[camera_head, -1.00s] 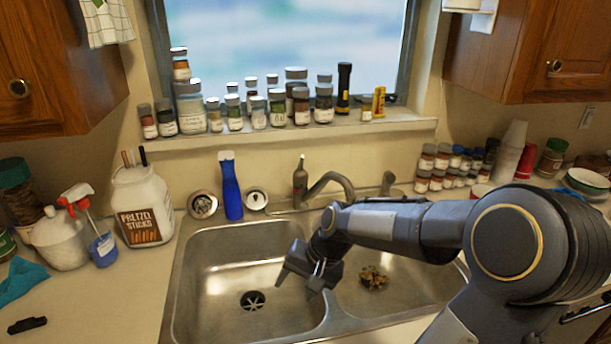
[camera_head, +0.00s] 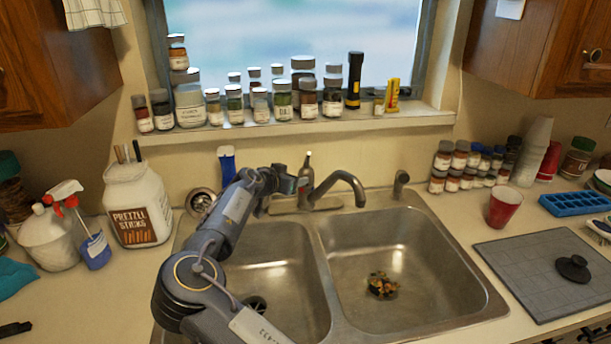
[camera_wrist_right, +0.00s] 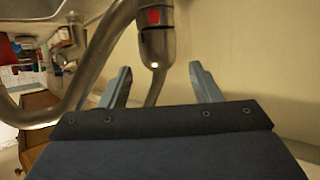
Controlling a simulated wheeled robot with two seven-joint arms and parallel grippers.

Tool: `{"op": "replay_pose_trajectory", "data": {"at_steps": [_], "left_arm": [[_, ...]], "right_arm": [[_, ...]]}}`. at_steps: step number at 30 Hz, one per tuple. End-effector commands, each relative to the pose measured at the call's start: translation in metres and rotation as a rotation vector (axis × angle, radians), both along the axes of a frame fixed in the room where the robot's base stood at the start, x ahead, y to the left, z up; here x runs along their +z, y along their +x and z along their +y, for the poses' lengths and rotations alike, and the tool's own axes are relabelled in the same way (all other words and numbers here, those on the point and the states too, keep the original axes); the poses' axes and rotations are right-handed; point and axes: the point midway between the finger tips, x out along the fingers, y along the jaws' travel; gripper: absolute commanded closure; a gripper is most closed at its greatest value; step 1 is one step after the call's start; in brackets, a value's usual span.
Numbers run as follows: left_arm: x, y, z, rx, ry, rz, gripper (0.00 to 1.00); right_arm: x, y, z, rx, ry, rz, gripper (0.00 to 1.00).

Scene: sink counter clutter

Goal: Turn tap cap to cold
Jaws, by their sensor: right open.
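The tap stands behind the sink, with its curved grey spout (camera_head: 345,182) out over the right basin. Its upright cap (camera_head: 307,163) is at the spout's left end. In the right wrist view the cap (camera_wrist_right: 157,40) carries a red mark and lies ahead, in line with the gap between the fingers. My right gripper (camera_head: 298,184) is just left of the tap's base, pointing right. In the right wrist view the gripper (camera_wrist_right: 162,85) is open, with one finger either side of the tap's line. Whether a finger touches the tap cannot be told. My left gripper is out of view.
The double sink (camera_head: 400,262) holds food scraps (camera_head: 381,285) in its right basin. A blue bottle (camera_head: 227,163) is partly hidden behind my arm. Jars (camera_head: 283,100) line the sill above. A side sprayer (camera_head: 400,184) and a red cup (camera_head: 504,206) stand to the right.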

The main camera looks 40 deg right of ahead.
Motion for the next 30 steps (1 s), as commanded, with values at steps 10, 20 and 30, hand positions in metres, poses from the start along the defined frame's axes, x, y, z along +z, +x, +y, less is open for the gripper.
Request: {"op": "replay_pose_trajectory", "data": {"at_steps": [10, 20, 30], "left_arm": [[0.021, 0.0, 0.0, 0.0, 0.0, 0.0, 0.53], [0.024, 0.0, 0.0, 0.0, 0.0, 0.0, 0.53], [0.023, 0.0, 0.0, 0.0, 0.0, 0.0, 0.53]], "right_arm": [[-0.019, 0.015, -0.049, -0.002, 0.002, 0.004, 0.43], [-0.027, 0.019, -0.06, -0.002, 0.004, 0.002, 0.43], [-0.027, 0.019, -0.06, -0.003, 0.004, 0.003, 0.73]]}}
